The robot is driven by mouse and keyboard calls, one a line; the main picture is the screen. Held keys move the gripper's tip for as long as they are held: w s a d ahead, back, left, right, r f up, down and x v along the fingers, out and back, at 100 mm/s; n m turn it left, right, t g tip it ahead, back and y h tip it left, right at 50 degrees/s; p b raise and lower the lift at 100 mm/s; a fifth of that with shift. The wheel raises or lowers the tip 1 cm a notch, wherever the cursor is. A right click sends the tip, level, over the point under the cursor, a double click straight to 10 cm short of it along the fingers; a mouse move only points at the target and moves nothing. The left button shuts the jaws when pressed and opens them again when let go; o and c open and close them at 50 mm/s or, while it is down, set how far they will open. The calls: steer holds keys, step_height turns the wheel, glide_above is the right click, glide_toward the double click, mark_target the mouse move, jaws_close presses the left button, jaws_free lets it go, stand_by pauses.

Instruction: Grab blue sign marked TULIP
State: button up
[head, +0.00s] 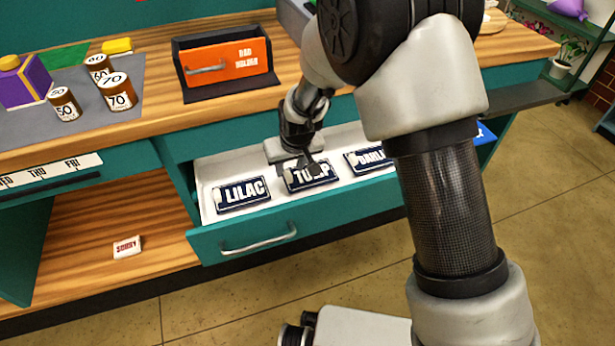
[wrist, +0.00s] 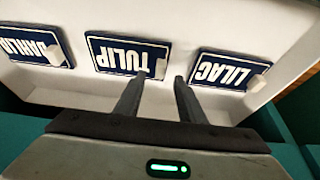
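The blue TULIP sign (head: 312,177) lies in the open drawer (head: 253,234), between two other blue signs. It also shows in the wrist view (wrist: 125,55), upside down, with a small pale tab at its end. My gripper (head: 302,165) is over the drawer, at the TULIP sign in the head view. In the wrist view its two fingers (wrist: 164,85) are apart, with nothing between them. The left fingertip is by the sign's tab end, the right one near the gap toward LILAC. Whether a finger touches the sign, I cannot tell.
The LILAC sign (head: 242,194) lies left of TULIP and the DAHLIA sign (head: 366,160) right, partly hidden by my arm. The drawer's walls surround them. An orange bag holder (head: 226,64) and several labelled jars (head: 117,92) stand on the counter above.

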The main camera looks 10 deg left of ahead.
mark_target(288, 174)
steer(key=b+x, duration=0.1)
steer(key=x, duration=0.3)
steer(key=shift+s, duration=0.1)
jaws_close()
steer(key=shift+r, duration=0.1)
